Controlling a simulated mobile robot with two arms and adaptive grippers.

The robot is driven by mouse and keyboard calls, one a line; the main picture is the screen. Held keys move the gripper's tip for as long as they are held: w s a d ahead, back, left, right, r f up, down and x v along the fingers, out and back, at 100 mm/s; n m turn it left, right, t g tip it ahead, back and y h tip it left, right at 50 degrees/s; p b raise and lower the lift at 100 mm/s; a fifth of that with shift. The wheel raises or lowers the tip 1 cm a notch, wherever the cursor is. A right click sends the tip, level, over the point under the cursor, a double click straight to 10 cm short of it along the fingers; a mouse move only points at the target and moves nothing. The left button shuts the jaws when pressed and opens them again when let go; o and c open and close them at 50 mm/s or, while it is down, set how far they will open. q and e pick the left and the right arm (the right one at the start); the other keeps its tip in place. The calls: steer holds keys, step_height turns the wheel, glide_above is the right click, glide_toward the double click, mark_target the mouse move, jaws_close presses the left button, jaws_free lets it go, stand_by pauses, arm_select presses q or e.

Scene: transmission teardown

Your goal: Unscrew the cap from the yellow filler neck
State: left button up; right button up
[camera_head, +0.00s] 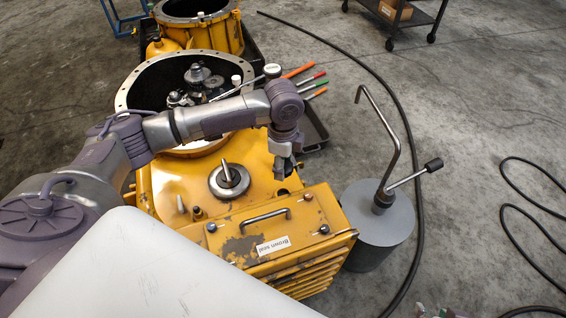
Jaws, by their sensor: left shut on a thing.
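The yellow transmission housing (185,182) stands in the middle, with an open round bore at its far end. My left gripper (281,171) points down at the right edge of the housing, where the yellow filler neck and its cap are hidden behind the gripper. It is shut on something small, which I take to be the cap. I cannot tell whether the cap is still seated. A dark round spot (284,192) shows just below the fingers. Part of my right gripper (440,312) shows at the bottom edge, cut off, its jaws unclear.
A yellow ribbed box with a handle (263,217) is at the front of the housing. A grey cylinder (377,222) with a bent crank rod stands to the right. Orange, red and green-handled tools (311,79) lie behind. Black hose (408,145) curves over the floor.

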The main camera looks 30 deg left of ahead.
arm_select(q)
steer(key=shift+r, duration=0.2)
steer(key=shift+r+p, duration=0.7)
steer(key=shift+p, duration=0.55)
steer(key=shift+r+p, duration=0.25)
steer(key=shift+p, duration=0.2)
arm_select(e)
steer(key=s+g, duration=0.1)
steer(key=s, duration=0.1)
steer(key=s+d+g, duration=0.1)
steer(key=s+g, duration=0.1)
steer(key=shift+s+d+f+h, duration=0.1)
steer(key=shift+s+d+h, duration=0.1)
steer(key=shift+s+h, duration=0.15)
